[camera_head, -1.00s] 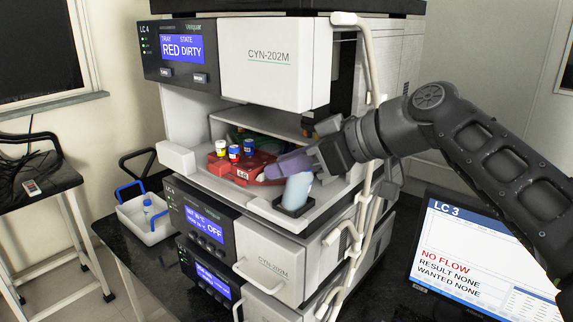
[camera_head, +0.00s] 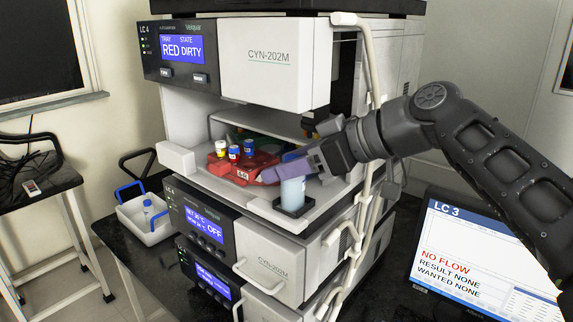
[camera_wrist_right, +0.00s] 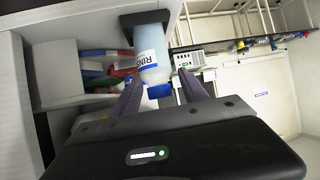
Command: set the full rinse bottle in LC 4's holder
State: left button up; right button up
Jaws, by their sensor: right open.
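The rinse bottle (camera_head: 293,192) is pale blue and stands about upright in the black holder (camera_head: 294,212) on the front right of LC 4's open bay. In the right wrist view the bottle (camera_wrist_right: 152,52) shows a "RIN..." label and a blue cap, and its base is at the dark holder (camera_wrist_right: 146,18). My right gripper (camera_head: 287,170) is open, its purple fingers around the bottle's upper end. In the wrist view the fingers lie either side of the cap with gaps. My left gripper is not in view.
A red tray (camera_head: 232,170) with several capped vials sits left of the bottle in the bay. A white tub (camera_head: 140,226) with blue handles holds a small bottle at the left. A pale tube (camera_head: 372,110) runs down the right side.

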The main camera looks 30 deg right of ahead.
jog(key=v, duration=0.7)
jog(key=shift+s+b, duration=0.25)
jog(key=shift+b, duration=0.05)
